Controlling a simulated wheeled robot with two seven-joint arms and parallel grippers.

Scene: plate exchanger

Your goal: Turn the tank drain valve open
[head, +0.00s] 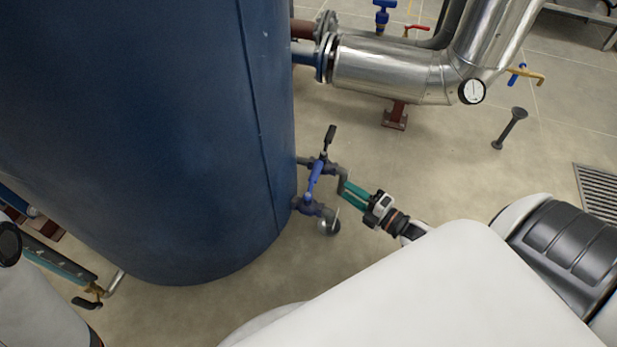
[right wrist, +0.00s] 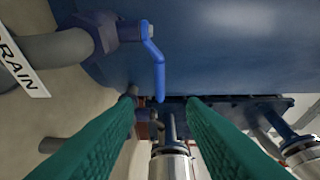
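The tank drain valve has a blue lever (head: 315,175) and sits on a short pipe low on the big blue tank (head: 180,120). In the right wrist view the blue lever (right wrist: 158,68) bends down from its valve body, beside a white tag (right wrist: 18,68) reading "RAIN", its start cut off. My right gripper (head: 347,190) is close to the right of the lever. Its teal fingers (right wrist: 160,105) are apart with nothing gripped. The lever's lower end appears in the gap between the fingertips; I cannot tell whether it touches them.
A second valve with a black handle (head: 330,137) stands just behind the blue one. A silver insulated pipe (head: 390,68) with a gauge (head: 472,91) runs behind. A post (head: 511,127) and a floor grate (head: 598,190) are at right.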

